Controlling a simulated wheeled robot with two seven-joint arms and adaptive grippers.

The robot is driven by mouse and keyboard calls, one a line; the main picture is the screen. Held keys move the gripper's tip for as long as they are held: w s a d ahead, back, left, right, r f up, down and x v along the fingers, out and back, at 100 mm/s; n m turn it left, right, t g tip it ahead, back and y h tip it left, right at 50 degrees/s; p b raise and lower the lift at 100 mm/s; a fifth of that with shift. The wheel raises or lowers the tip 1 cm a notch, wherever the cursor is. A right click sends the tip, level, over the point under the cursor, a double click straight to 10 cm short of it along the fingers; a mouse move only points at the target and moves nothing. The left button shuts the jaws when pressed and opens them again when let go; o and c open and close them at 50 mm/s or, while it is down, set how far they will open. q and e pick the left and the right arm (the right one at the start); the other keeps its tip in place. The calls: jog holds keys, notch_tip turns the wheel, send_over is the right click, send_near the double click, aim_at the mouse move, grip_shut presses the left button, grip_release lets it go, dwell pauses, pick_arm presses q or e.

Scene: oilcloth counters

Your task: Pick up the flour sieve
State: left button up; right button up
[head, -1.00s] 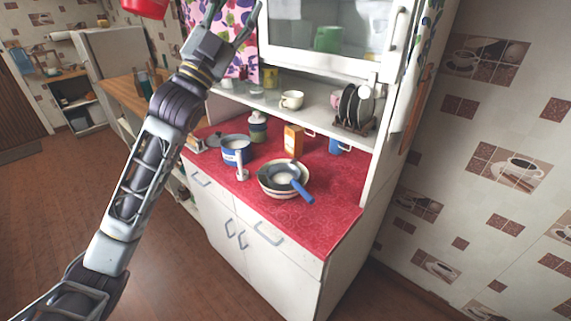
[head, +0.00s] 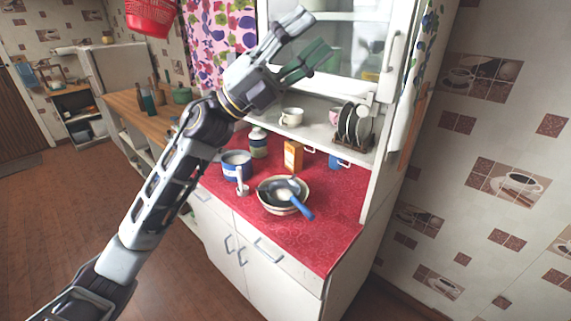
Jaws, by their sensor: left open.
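The flour sieve (head: 284,188) lies in a pale bowl (head: 268,206) on the red counter of the white cupboard. Its blue handle (head: 303,208) sticks out over the rim to the lower right. My left gripper (head: 317,36) is open and empty, high in front of the glass cabinet door. It is well above the sieve and apart from it. My right gripper is not in view.
A blue-and-white pot (head: 236,168), a whisk-like grey tool (head: 242,184), a lidded jar (head: 258,143) and an orange box (head: 293,156) stand near the bowl. A plate rack (head: 353,128) and cup (head: 291,117) sit on the shelf. The counter's front right is clear.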

pick_arm(q)
jog(key=w+d+f+y, duration=0.1)
jog(key=d+f+y, duration=0.3)
jog(key=f, duration=0.6)
jog(key=w+d+f+y, duration=0.1)
jog(key=d+f+y, duration=0.2)
jog(key=f+y, duration=0.5)
jog(key=w+a+f+n+y, duration=0.2)
jog(key=a+f+n+y, duration=0.2)
jog(key=f, duration=0.4)
jog(key=w+a+f+n+y, duration=0.1)
jog(key=a+f+n+y, duration=0.2)
jog(key=a+f+n, duration=0.3)
notch_tip(320, 180, down, 2)
jog(key=shift+w+a+f+n+t+y, duration=0.2)
jog(key=shift+w+a+n+t+y, duration=0.2)
jog(key=shift+a, duration=0.65)
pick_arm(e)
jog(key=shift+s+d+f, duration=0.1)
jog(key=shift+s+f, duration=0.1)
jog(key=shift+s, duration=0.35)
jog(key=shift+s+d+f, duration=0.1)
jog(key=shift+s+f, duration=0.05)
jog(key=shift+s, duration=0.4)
